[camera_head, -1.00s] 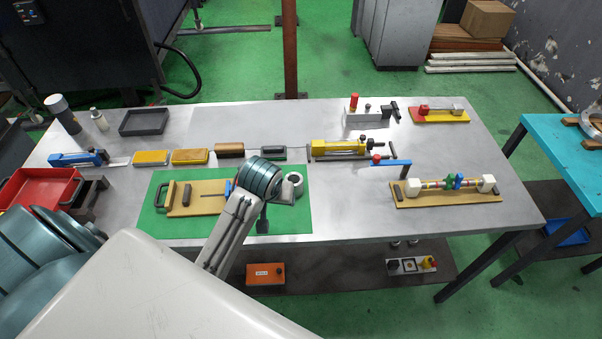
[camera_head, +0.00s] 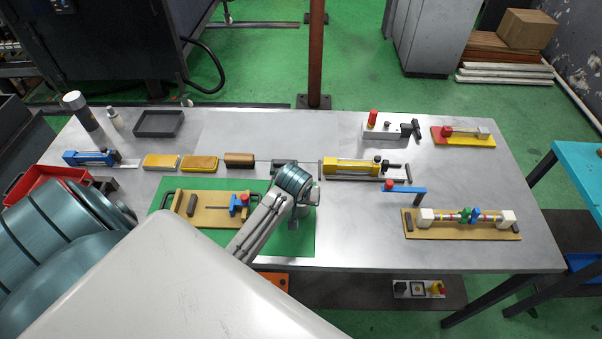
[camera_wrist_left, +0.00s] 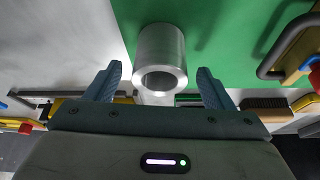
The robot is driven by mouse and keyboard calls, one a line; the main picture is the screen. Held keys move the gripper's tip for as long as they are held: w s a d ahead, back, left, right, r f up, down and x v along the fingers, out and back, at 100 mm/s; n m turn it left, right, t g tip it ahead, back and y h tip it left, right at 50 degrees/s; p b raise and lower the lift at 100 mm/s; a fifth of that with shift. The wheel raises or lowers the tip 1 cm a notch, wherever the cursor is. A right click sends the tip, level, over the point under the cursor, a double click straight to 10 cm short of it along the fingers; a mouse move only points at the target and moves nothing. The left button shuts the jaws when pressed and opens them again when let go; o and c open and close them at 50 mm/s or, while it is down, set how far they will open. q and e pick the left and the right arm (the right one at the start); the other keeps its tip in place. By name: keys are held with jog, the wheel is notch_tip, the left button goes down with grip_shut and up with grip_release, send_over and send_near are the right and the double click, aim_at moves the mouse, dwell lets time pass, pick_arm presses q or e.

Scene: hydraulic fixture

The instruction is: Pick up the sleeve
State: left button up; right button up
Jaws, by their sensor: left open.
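The sleeve (camera_wrist_left: 161,58) is a short, silvery metal tube with a thick wall. It is at the edge of the green mat (camera_head: 305,246) on the table. In the head view the sleeve (camera_head: 315,196) shows only in part beside my left wrist, which hides the rest. My left gripper (camera_head: 303,208) is low over the right end of the mat. In the left wrist view the left gripper (camera_wrist_left: 158,72) is open, with the sleeve in line with the gap between its blue-grey fingers. No contact with the sleeve is visible. My right gripper is not in view.
A wooden board with black handles and a blue clamp (camera_head: 239,204) lies left of the gripper on the mat. A board with white blocks (camera_head: 462,232) is at right.

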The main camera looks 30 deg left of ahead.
pick_arm(q)
jog(key=shift+p+x, duration=0.35)
jog(key=shift+x, duration=0.6)
jog(key=shift+w+f, duration=0.15)
jog(key=shift+f, duration=0.2)
jog(key=shift+w+f, duration=0.1)
jog(key=shift+f, duration=0.1)
jog(key=shift+c, duration=0.7)
jog(key=c, duration=1)
jog(key=shift+c, duration=0.2)
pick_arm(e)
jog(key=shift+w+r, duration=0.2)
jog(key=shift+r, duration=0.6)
pick_arm(q)
jog(key=shift+r, duration=0.15)
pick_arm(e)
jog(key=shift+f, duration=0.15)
